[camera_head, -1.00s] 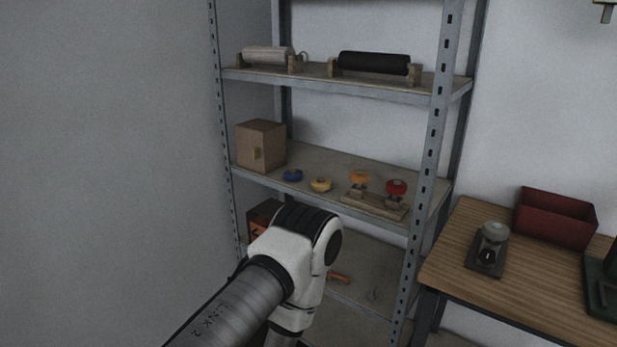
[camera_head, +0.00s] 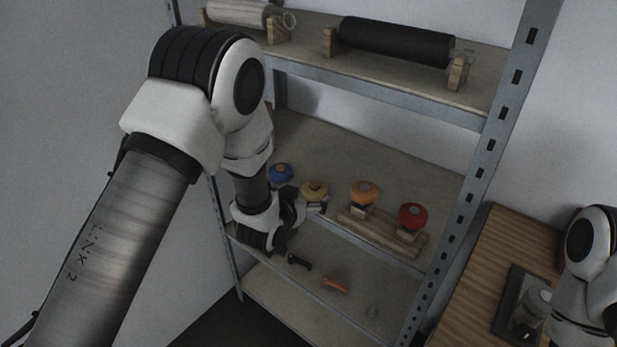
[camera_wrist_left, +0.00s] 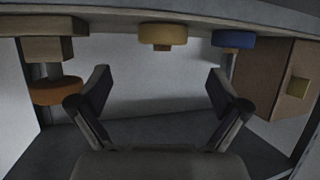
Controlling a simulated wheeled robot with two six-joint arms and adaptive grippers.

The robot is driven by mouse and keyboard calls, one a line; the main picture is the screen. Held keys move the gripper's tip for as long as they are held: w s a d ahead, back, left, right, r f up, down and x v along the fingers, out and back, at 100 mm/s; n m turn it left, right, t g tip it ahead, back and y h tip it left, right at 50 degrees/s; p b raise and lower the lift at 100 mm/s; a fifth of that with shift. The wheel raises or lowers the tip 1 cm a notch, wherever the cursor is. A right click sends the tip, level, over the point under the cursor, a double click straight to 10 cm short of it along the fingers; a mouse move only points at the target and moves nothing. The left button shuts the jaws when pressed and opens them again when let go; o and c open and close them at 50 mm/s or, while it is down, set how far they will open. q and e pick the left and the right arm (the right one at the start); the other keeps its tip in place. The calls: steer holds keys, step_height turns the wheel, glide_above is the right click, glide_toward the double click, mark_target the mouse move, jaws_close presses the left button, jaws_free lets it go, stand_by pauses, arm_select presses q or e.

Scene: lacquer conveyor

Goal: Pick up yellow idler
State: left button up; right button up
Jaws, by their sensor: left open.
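The yellow idler (camera_head: 315,189) sits on the middle shelf, between a blue idler (camera_head: 281,172) on its left and an orange one (camera_head: 365,192) on its right. My left gripper (camera_head: 316,207) is at the shelf's front edge, just in front of the yellow idler, partly hidden by its own wrist. In the left wrist view, which looks upside down, the open, empty fingers (camera_wrist_left: 160,88) point at the yellow idler (camera_wrist_left: 163,34). It lies roughly centred between them but beyond the tips. My right arm shows at the right edge; its gripper is out of frame.
A red idler (camera_head: 413,214) and the orange one are mounted on a wooden stand (camera_head: 372,233). A black roller (camera_head: 395,42) lies on the shelf above. The brown box (camera_wrist_left: 277,79) shows beside the blue idler in the wrist view. A metal post (camera_head: 497,145) bounds the shelf at right.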

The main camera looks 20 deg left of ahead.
mark_target(313, 188)
arm_select(q)
steer(key=shift+w+d+r, duration=0.15)
steer(key=shift+w, duration=0.4)
steer(key=p+x, duration=0.1)
steer(key=x, duration=0.3)
steer(key=p+x, duration=0.1)
steer(key=x, duration=0.1)
steer(key=shift+a+f+p, duration=0.35)
arm_select(e)
steer(key=r, duration=0.3)
steer(key=shift+s, duration=0.2)
arm_select(q)
steer(key=shift+c, duration=0.3)
steer(key=c, duration=1.2)
